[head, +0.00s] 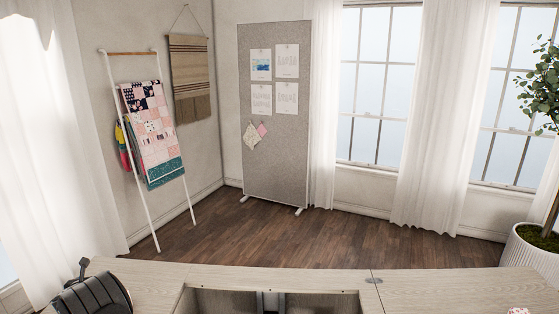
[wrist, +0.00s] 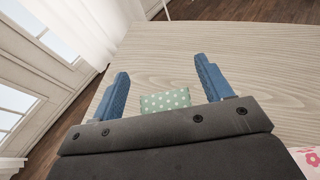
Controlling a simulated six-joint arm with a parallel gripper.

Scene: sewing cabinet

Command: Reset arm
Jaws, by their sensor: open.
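My gripper (wrist: 162,90) shows in the wrist view with its two blue fingers spread wide apart. It is open and nothing is between the fingertips. It is over a pale wood-grain tabletop (wrist: 165,50). A green cloth with white dots (wrist: 165,100) shows between the fingers, near the gripper's base, its lower part hidden by the gripper body. My gripper is not in the head view.
A pink and white patterned item (wrist: 306,160) is at the lower right of the wrist view. The head view shows the cabinet top (head: 270,278) with an open recess, and a black rounded object (head: 92,298) at left. A potted plant (head: 530,250) stands at right.

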